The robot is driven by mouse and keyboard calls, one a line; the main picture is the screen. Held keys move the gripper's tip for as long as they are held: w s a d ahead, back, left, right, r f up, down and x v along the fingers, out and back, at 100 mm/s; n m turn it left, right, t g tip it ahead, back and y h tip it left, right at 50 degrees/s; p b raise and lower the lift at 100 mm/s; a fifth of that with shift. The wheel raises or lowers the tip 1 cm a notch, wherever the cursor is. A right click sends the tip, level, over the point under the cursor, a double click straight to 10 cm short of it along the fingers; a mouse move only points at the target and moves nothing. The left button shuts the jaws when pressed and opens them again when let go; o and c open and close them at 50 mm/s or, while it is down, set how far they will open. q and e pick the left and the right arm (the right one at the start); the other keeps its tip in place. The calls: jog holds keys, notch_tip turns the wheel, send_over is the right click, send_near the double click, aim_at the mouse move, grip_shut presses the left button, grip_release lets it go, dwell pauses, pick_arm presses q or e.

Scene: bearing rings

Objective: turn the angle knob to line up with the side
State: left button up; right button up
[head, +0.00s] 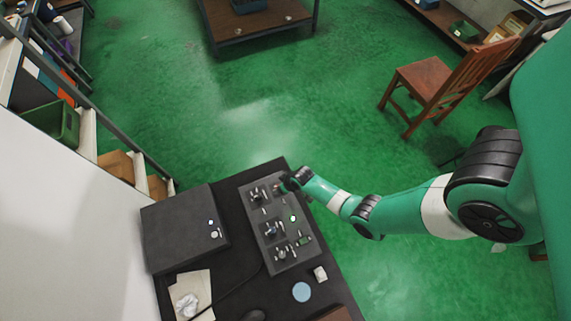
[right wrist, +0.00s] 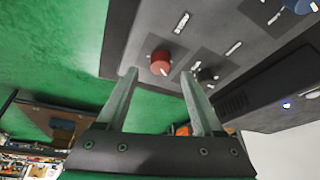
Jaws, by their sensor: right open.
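The control panel (head: 262,222) lies on the dark table and carries several knobs, switches and small labels too small to read. In the right wrist view, a red knob (right wrist: 160,62) sits on the panel (right wrist: 215,25), just beyond and between my fingertips. A dark knob (right wrist: 207,76) is beside the right-hand finger, and a blue knob (right wrist: 302,5) is at the top right corner. I cannot tell which is the angle knob. My right gripper (right wrist: 160,76) is open and empty; in the head view it (head: 284,186) is at the panel's far end. My left gripper is out of view.
A dark box (head: 180,228) stands left of the panel. A blue disc (head: 301,292), a small white block (head: 320,273) and a crumpled white item (head: 188,300) lie on the table (head: 275,300). A wooden chair (head: 430,85) stands on the open green floor.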

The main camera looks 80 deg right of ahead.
jog(key=p+v, duration=0.4)
jog(key=v, duration=0.4)
